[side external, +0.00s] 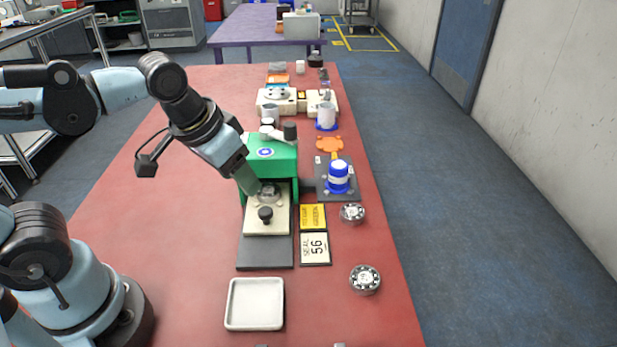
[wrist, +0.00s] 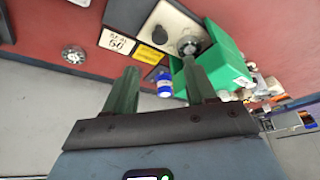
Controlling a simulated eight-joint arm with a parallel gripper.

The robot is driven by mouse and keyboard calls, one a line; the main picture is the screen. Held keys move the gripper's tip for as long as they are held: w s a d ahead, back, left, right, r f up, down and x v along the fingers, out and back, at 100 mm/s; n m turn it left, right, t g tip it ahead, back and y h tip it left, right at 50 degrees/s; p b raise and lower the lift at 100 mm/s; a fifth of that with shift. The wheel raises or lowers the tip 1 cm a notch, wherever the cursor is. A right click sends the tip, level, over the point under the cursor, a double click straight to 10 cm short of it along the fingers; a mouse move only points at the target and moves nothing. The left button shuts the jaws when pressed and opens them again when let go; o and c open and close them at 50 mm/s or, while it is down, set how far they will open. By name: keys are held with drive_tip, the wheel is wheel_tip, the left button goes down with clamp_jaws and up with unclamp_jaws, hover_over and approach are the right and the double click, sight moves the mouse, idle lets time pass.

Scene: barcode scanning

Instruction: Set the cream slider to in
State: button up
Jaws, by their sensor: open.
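The cream slider (side external: 255,222) is a flat plate with a black knob (side external: 265,214) and a grey round piece (side external: 268,192) on it. It lies on a dark base (side external: 265,253) and sticks out of the front of the green housing (side external: 284,160). In the wrist view the cream slider (wrist: 188,22) shows at the top, with its black knob (wrist: 160,34) and the green housing (wrist: 222,62) beside it. My gripper (side external: 250,187) is open, at the slider's left edge near the housing; contact is unclear. The wrist view shows its fingers (wrist: 161,83) apart and empty.
A yellow card (side external: 312,217) and a white numbered card (side external: 315,248) lie right of the base. A blue and white bottle (side external: 338,178) stands on a grey plate. Round discs (side external: 365,279) lie at the right. A white tray (side external: 254,304) sits in front. The table's left is clear.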

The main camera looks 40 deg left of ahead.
sight(265, 210)
drive_tip(key=shift+x, duration=5.6)
clamp_jaws()
